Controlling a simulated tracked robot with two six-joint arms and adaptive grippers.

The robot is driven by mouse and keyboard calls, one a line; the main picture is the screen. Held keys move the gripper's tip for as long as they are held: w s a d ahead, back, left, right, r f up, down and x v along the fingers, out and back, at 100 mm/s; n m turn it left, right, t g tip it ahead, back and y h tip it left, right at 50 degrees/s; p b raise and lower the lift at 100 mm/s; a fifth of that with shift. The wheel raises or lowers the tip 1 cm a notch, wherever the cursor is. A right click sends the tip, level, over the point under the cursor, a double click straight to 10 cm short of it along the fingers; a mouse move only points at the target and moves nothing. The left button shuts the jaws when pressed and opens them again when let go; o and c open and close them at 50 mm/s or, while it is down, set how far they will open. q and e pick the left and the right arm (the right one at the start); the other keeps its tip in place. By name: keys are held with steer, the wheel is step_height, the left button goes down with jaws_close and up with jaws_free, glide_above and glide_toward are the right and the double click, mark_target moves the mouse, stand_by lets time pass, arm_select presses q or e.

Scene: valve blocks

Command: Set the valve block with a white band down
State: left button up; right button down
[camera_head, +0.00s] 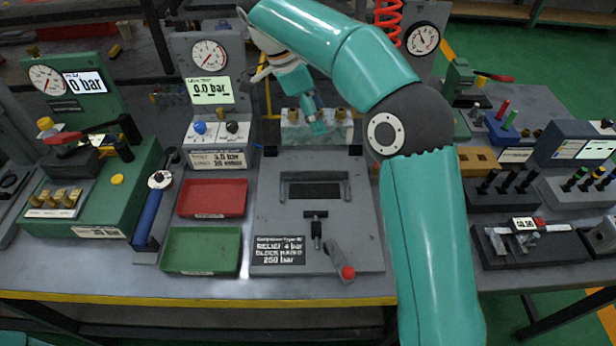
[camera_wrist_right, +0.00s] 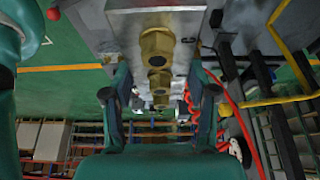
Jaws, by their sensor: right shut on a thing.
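The valve block (camera_head: 345,132) is a pale metal block with brass fittings on top, at the back of the bench behind the grey fixture plate (camera_head: 362,235). My right gripper (camera_head: 313,112) reaches it from above and is shut on it. In the right wrist view the grey block (camera_wrist_right: 185,22) and a row of brass fittings (camera_wrist_right: 157,48) show between the two fingers of the gripper (camera_wrist_right: 160,95). I cannot make out a white band on it. The block's underside is hidden, so I cannot tell whether it touches the bench. My left gripper is not in view.
The fixture plate has a framed slot, a clamp and a red-knobbed lever (camera_head: 347,270). A red tray (camera_head: 212,197) and a green tray (camera_head: 202,249) lie left of it. A gauge stand (camera_head: 210,85) rises behind them. My right arm covers the bench right of the plate.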

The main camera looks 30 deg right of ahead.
steer(key=shift+w+f, duration=0.2)
steer(key=shift+w, duration=0.05)
step_height(320, 180, down, 19)
steer(key=shift+s+d+f, duration=0.1)
steer(key=shift+f, duration=0.05)
stand_by(0.4)
steer(key=shift+f+b, duration=0.1)
steer(key=shift+b, duration=0.25)
steer(key=shift+c, duration=1.6)
jaws_free()
steer(key=shift+s, duration=0.1)
steer(key=v, duration=1.2)
